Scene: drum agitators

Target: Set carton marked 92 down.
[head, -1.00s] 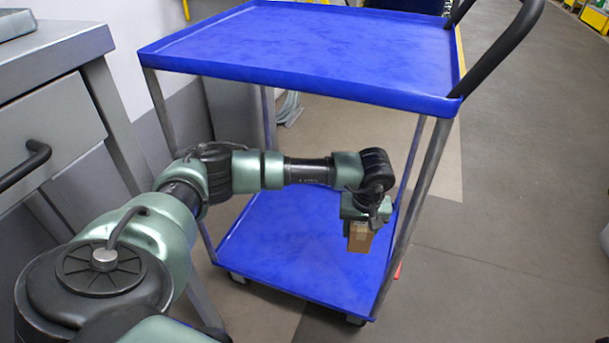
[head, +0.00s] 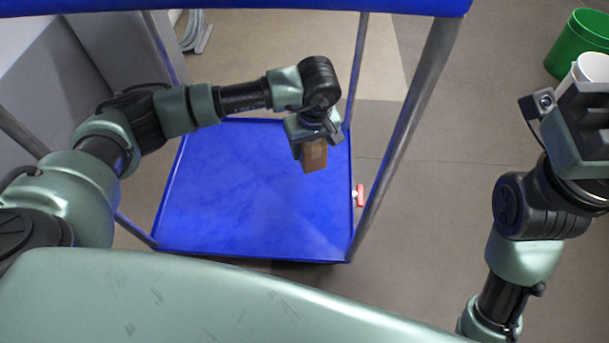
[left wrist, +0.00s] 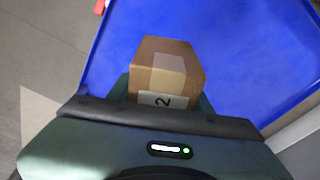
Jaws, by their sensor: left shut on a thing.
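The carton (head: 314,157) is a small brown box in my left gripper (head: 308,143), above the lower blue shelf of the cart (head: 230,200) in the head view. In the left wrist view the carton (left wrist: 168,65) has a pale tape strip and a white label. A "2" shows on the label; the rest is hidden by the gripper. My left gripper is shut on the carton. The gap between carton and shelf is hard to judge. My right arm is at the right of the head view, its gripper (head: 585,125) partly cut off, its fingers unclear.
The lower shelf is otherwise bare, with a raised rim. Cart posts (head: 405,135) stand at its corners and the upper shelf (head: 270,5) lies above. A red object (head: 360,195) is by the right rim. A green bin (head: 580,45) and white container (head: 590,68) stand at right.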

